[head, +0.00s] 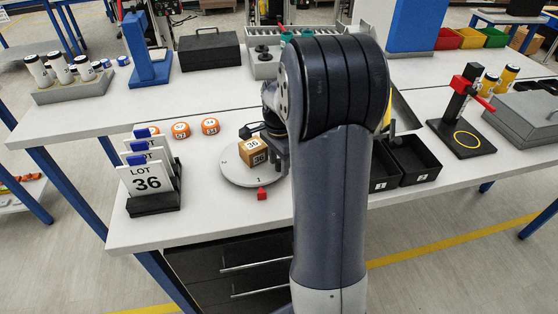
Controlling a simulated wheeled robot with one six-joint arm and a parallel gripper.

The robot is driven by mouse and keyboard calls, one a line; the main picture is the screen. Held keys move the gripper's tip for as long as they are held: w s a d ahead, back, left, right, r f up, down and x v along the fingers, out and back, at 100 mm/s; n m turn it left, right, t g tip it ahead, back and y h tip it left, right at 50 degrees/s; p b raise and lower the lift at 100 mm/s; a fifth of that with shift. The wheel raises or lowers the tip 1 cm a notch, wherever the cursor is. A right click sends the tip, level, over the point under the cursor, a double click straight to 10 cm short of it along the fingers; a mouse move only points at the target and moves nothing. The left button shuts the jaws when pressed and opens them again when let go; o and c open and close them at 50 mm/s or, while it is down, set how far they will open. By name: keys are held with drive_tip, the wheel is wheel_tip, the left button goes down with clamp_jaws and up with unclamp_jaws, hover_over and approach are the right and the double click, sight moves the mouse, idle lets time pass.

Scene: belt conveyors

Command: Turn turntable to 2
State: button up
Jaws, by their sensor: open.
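The round light-grey turntable (236,173) lies on the front table, left of my arm. Its rim shows a 1 at the front, by the red marker (262,193) on the table, and a small mark at the left that looks like a 2. A wooden block (253,151) marked 36 sits on the turntable. A dark knob (247,131) shows at the turntable's back edge. My gripper (274,146) is open, over the turntable's back right, close to the block. My arm hides part of it, and I cannot tell whether it touches anything.
A card holder (153,202) with a LOT 36 card stands at the left. Several orange labelled pieces (181,130) lie behind it. Black bins (414,159) marked 1 and 2 stand right of my arm. A stand with a red lever (465,110) is further right.

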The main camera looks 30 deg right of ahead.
drive_tip(key=shift+c, duration=0.2)
clamp_jaws()
idle(0.3)
